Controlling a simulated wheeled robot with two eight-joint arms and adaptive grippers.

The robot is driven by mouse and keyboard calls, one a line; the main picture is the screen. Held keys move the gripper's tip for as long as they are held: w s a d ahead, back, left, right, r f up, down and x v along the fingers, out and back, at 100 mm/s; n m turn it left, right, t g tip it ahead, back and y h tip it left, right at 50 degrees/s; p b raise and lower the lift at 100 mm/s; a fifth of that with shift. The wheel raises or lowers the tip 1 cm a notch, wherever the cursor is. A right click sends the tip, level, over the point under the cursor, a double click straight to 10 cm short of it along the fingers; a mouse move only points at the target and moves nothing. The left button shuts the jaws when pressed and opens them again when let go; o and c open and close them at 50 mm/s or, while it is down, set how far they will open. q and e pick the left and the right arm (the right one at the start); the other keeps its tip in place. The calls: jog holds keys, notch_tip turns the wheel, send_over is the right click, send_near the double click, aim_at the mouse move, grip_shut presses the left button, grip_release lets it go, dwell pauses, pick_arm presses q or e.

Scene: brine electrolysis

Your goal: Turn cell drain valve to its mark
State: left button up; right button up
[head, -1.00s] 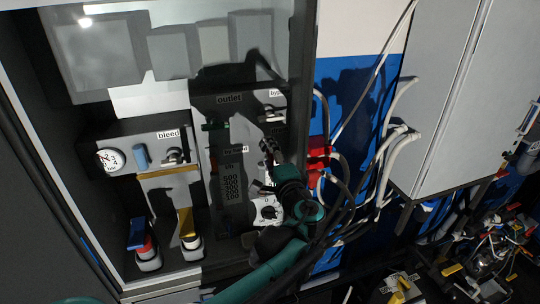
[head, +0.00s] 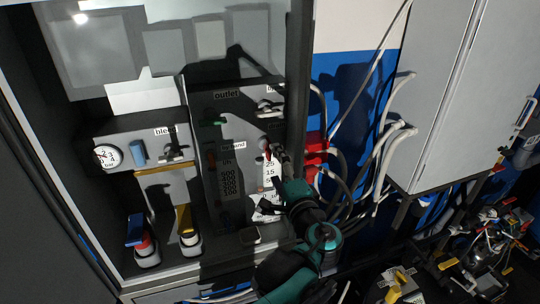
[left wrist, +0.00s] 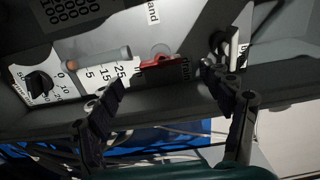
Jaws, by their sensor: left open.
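A small red lever (head: 267,149) sits on the dark panel under the "outlet" label. My left gripper (head: 279,162) is at the panel's right side, close to the red lever. In the left wrist view my left gripper (left wrist: 163,88) has its two dark fingers spread apart. The red lever lies beyond the gap between them, and nothing is held. My right gripper is out of view.
A metal-handled valve (head: 268,106) sits above, and a green lever (head: 212,123) to the left. A scale with numbers (left wrist: 100,72) and a black knob (left wrist: 39,83) are nearby. The cabinet's right edge post (head: 298,90) and hoses (head: 335,165) crowd the right.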

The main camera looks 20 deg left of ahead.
pick_arm(q)
jog(key=shift+v, duration=2.2)
jog(key=s+a+f+n+g+h+b, duration=0.1)
jog(key=s+a+f+n+g+b, duration=0.2)
jog(key=f, duration=0.6)
jog(key=s+a+f+g+h+b, duration=0.1)
jog(key=s+a+f+b, duration=0.15)
jog(key=f+b, duration=0.5)
jog(key=s+a+f+n+g+h+b, duration=0.1)
jog(key=s+a+f+n+g+b, duration=0.2)
jog(key=f, duration=0.7)
jog(key=s+d+f+n+h+b, duration=0.1)
jog(key=s+f+n+h+b, duration=0.1)
jog(key=f, duration=0.7)
jog(key=s+d+f+n+h+b, duration=0.1)
jog(key=s+f+n+h+b, duration=0.2)
jog(key=f+b, duration=0.6)
jog(key=s+f+h, duration=0.1)
jog(key=s+h, duration=0.1)
jog(key=shift+s+d+g, duration=0.3)
jog(key=shift+s+g, duration=0.05)
jog(key=shift+g, duration=0.05)
